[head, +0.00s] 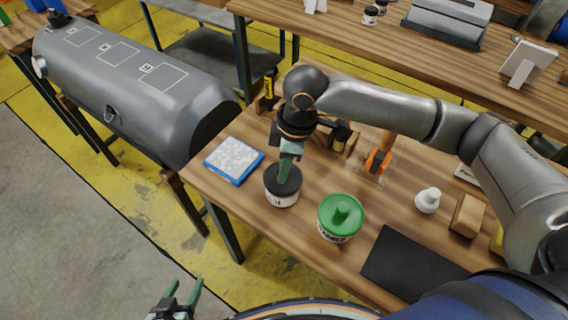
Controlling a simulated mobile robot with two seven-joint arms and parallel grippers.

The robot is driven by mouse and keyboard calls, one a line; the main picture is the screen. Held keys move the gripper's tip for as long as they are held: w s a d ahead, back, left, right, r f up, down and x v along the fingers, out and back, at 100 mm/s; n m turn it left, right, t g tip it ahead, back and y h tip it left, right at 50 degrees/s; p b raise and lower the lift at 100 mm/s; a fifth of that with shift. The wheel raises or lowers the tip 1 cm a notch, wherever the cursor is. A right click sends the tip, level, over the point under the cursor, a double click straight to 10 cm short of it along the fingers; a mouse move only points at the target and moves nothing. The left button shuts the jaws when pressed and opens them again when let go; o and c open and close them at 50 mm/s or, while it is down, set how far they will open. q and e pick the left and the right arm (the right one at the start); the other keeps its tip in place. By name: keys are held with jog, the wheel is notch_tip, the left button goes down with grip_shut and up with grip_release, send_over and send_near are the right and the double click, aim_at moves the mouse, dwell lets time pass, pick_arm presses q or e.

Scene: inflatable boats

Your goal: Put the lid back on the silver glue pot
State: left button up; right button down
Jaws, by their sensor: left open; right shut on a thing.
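The silver glue pot (282,199) stands near the left front part of the wooden workbench, with a pale labelled side. A dark round lid (291,187) is at its mouth; I cannot tell whether it is fully seated or just above the rim. My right gripper (285,175) points down from above and is shut on the lid; its fingers hide the lid's middle. My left gripper (182,294) is open and empty, low in the picture, off the bench's front edge and away from the pot.
A blue-edged tray (234,161) lies to the left. A black mat (412,263), a white bottle (427,201) and a wooden block (467,215) are to the right. An orange-handled tool (378,160) stands behind.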

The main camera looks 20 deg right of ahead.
jog(key=shift+c, duration=0.4)
grip_release()
dwell(0.5)
